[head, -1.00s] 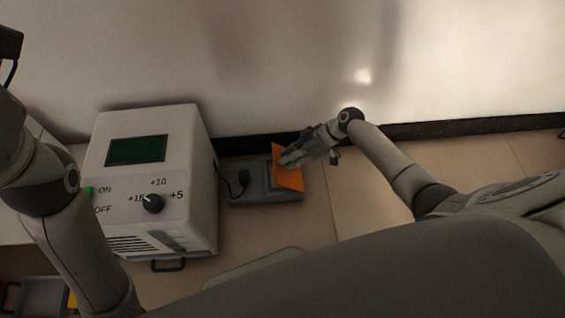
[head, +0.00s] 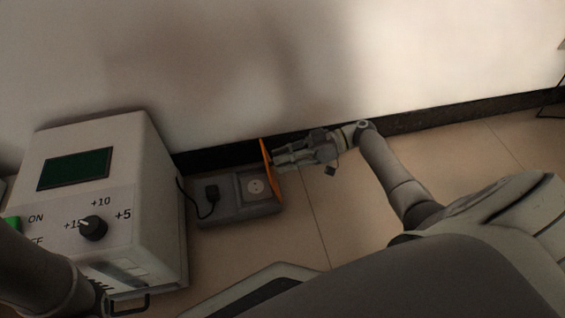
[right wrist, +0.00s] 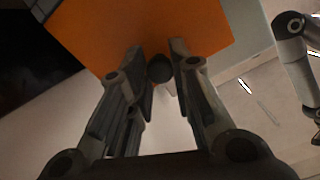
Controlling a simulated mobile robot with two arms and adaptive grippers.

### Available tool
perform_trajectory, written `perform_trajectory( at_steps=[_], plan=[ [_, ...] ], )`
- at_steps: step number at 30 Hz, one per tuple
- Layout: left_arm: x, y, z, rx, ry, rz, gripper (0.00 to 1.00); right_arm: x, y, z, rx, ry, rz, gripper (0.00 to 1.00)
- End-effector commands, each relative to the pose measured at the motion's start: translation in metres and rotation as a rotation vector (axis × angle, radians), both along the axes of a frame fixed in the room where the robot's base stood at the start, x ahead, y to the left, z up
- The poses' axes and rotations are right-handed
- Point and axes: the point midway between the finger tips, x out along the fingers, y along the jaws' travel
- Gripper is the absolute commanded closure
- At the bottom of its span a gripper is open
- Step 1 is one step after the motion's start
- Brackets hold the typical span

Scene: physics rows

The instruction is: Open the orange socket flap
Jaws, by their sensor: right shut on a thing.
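The orange socket flap (head: 267,167) stands raised, nearly edge-on in the head view, at the right side of the grey socket block (head: 208,213). A pale round socket (head: 256,186) shows uncovered beside it. My right gripper (head: 277,158) is at the right face of the flap. In the right wrist view the orange flap (right wrist: 115,28) fills the top, and the fingers of my right gripper (right wrist: 158,60) are closed around a small dark knob (right wrist: 160,70) at the flap. My left gripper is out of view; only my left arm shows.
A black plug with a cord (head: 211,192) sits in the block's left part. A white device with a green screen and dial (head: 150,195) stands left of the block. The wall with a dark skirting (head: 215,156) is close behind.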

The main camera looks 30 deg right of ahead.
Motion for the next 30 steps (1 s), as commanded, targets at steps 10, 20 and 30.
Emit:
perform_trajectory(
  at_steps=[10,20,30],
  plan=[
    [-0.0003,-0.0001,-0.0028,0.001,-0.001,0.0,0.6,0.0004,-0.0003,-0.0006,0.013,-0.001,-0.003,1.0],
    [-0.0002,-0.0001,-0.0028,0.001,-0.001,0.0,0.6,0.0002,-0.0002,-0.0006,0.012,-0.002,-0.002,0.56],
    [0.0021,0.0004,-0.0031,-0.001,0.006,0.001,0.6,-0.0006,-0.0027,-0.0001,0.012,-0.001,-0.001,0.56]
  ],
)
